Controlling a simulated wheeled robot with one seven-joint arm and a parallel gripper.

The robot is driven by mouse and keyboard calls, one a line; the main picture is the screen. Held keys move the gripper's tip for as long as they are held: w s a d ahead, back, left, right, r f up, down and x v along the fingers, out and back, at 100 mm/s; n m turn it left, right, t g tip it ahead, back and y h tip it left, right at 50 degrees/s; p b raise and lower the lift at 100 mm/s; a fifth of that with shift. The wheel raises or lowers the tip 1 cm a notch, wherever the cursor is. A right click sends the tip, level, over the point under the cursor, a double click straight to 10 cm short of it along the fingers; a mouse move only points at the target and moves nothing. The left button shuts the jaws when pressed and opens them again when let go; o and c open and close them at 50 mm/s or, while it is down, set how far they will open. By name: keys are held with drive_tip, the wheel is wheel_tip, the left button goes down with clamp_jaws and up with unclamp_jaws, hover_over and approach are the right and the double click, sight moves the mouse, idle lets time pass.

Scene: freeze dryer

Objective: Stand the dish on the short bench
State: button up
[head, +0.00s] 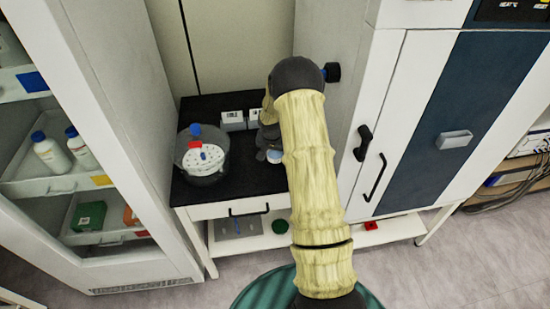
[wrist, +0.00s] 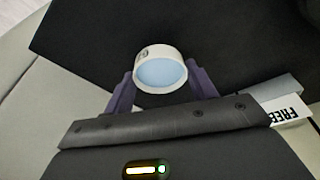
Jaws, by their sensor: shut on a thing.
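The dish (wrist: 160,72) is a small, round, white-rimmed vessel with a light blue inside. It sits between the two dark fingers of my gripper (wrist: 163,82), which is shut on it. In the head view the dish (head: 275,157) shows as a small pale blue and white spot beside my arm, over the right part of the short bench's black top (head: 232,186). Black surface also lies behind the dish in the wrist view. I cannot tell whether the dish touches the bench. My arm hides part of the gripper and the bench's right side.
A clear round vessel with a white perforated plate (head: 203,158) stands on the bench's left. Small white boxes (head: 233,121) stand at the back. An open cabinet with bottles (head: 50,150) is on the left, a tall white and blue cabinet (head: 440,125) on the right. The front middle of the bench is bare.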

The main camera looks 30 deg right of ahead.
sight(275, 156)
drive_tip(key=shift+f, duration=1.65)
drive_tip(key=shift+f, duration=0.15)
drive_tip(key=o, duration=1)
drive_tip(key=b+v, duration=0.1)
drive_tip(key=v, duration=1.1)
drive_tip(key=shift+a, duration=0.1)
